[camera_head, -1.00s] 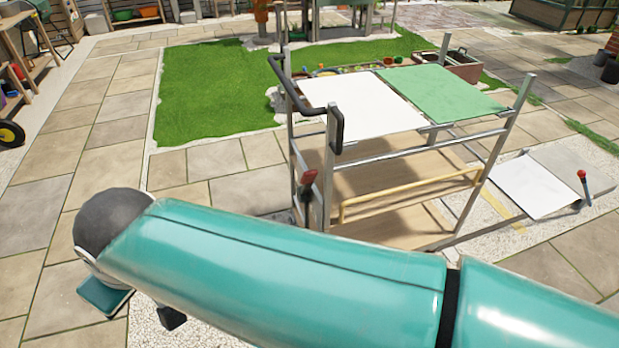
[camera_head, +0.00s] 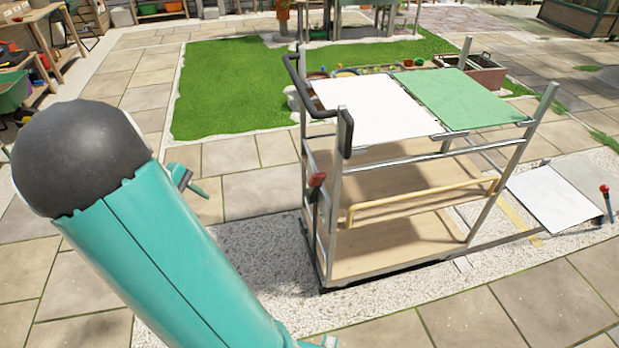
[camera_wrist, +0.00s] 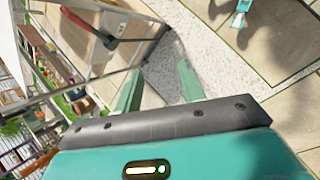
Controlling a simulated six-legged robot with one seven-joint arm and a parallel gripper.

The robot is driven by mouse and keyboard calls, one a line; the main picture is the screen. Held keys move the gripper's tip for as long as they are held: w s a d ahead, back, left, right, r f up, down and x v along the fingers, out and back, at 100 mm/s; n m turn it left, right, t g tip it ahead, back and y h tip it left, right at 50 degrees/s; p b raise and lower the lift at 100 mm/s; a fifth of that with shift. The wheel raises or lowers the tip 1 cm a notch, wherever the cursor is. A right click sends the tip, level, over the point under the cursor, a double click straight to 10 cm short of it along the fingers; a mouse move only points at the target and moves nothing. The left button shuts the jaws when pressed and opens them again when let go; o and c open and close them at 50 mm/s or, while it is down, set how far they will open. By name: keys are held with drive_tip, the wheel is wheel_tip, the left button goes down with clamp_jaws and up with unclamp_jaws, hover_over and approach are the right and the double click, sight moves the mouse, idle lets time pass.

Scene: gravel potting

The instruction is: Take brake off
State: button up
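A metal-framed cart (camera_head: 341,200) stands on the gravel in the head view. A lever with a red grip (camera_head: 317,180) is on its left post, below the black push handle (camera_head: 346,132). The red grip (camera_wrist: 76,20) also shows at the upper left of the wrist view, with a dark stem running down right. My gripper (camera_wrist: 158,86) is open and empty in the wrist view, its two green fingers apart over gravel. The lever lies up and left of the fingers, not touched. In the head view only part of the gripper shows behind my arm, left of the cart.
A second lever with a red knob (camera_head: 604,189) stands at the right beside a white ramp-like panel (camera_head: 551,197). The cart has white (camera_head: 375,110) and green (camera_head: 460,98) top panels and a yellow rail (camera_head: 425,198). Paving left of the cart is clear.

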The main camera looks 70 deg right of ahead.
drive_tip(key=s+d+f+g+h, duration=0.1)
drive_tip(key=s+d+f+g, duration=0.1)
drive_tip(key=s+d+f, duration=0.3)
drive_tip(key=d+f+g+h, duration=0.1)
drive_tip(key=d+f+g, duration=0.15)
drive_tip(key=d, duration=0.45)
drive_tip(key=n+g+h, duration=0.2)
drive_tip(key=g+h, duration=0.1)
drive_tip(key=g, duration=0.3)
approach(319, 184)
drive_tip(key=x, duration=0.3)
drive_tip(key=r+x, duration=0.1)
drive_tip(key=x, duration=0.2)
drive_tip(key=r+x, duration=0.1)
drive_tip(key=x, duration=0.2)
drive_tip(key=shift+s+d+r, duration=0.1)
drive_tip(key=shift+s+d, duration=0.05)
drive_tip(key=shift+s, duration=0.25)
clamp_jaws()
